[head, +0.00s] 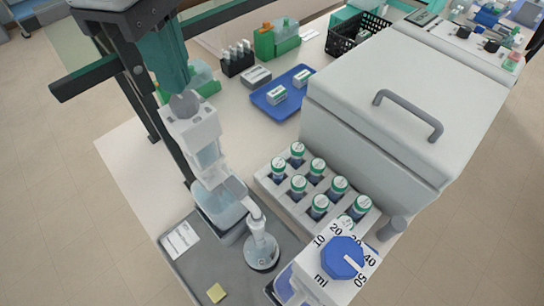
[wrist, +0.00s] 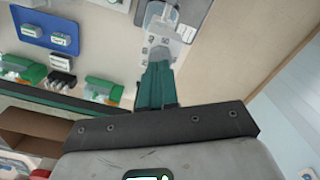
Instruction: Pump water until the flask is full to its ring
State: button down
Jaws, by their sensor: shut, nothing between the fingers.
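My gripper (head: 183,90) comes down from the top left of the head view, its teal fingers closed together and empty. The fingertips are at or just above the round grey knob on top of the white pump (head: 192,130); I cannot tell whether they touch. In the wrist view the closed fingers (wrist: 158,68) point at the grey knob. The pump has a clear barrel over a clear basin (head: 213,214) and a spout reaching right. A clear conical flask (head: 262,250) stands upright under the spout tip. Its water level and ring are too small to tell.
Right are a rack of green-capped jars (head: 277,204), a blue-knobbed ml dial (head: 342,257) and a large grey lidded box (head: 405,100). A blue tray (head: 268,109) and a black basket (head: 348,42) stand behind.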

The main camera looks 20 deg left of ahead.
aim_at(182, 99)
jog(key=shift+f, duration=0.1)
dwell(0.3)
jog(key=shift+f+b, duration=0.5)
jog(key=shift+f, duration=0.7)
jog(key=shift+f+p, duration=0.2)
jog(key=shift+p, duration=0.15)
dwell(0.6)
jog(key=shift+s+r, duration=0.1)
jog(key=shift+r+p, duration=1.35)
